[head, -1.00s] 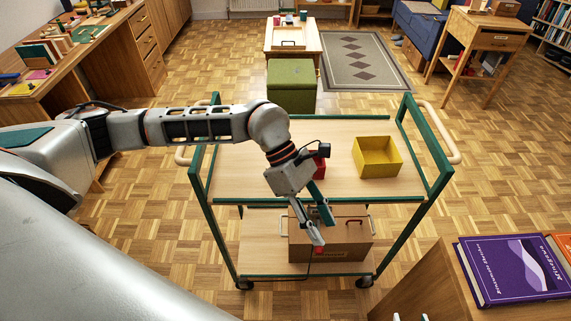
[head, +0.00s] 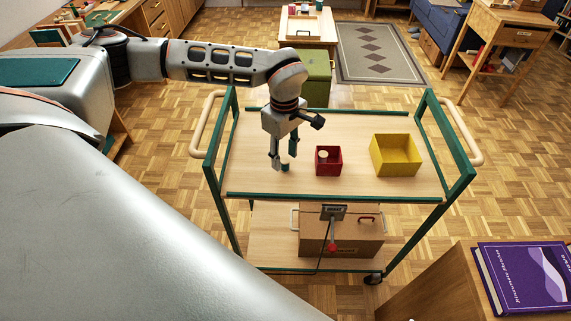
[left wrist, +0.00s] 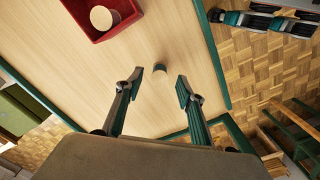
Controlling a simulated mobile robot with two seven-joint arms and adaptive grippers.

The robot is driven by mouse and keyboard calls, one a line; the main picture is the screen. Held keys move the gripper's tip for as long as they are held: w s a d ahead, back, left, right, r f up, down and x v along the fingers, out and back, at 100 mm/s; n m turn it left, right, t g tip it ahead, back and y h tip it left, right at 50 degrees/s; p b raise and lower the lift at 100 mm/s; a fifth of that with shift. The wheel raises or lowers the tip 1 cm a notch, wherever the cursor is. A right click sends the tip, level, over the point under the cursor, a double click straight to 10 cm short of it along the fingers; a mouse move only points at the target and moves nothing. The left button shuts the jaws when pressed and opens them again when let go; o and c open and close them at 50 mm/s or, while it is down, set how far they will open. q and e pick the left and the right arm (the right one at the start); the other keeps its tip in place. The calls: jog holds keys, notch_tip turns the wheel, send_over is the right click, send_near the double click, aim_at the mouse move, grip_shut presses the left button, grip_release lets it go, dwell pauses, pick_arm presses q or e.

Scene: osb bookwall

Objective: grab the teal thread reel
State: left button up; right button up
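The teal thread reel (head: 285,167) is a small cylinder standing on the wooden top of the green-framed cart, left of the red box. In the left wrist view the reel (left wrist: 160,77) shows a pale tan end and a dark teal side. My left gripper (head: 283,160) points down over the cart top, open, with a fingertip on either side of the reel. In the left wrist view the open fingertips (left wrist: 160,78) flank it with a gap on both sides. Whether the tips are down at its height is hard to tell. My right gripper is not in view.
A red box (head: 328,170) holding a pale-topped round item (head: 323,156) stands close to the right of my gripper. A yellow box (head: 396,168) stands further right. The cart's green rim (head: 330,197) runs along the front. The left part of the top is clear.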

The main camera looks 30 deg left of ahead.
pick_arm(q)
jog(key=shift+f, duration=1.45)
jog(key=c, duration=1)
jog(key=shift+o, duration=0.2)
jog(key=shift+w+r, duration=0.1)
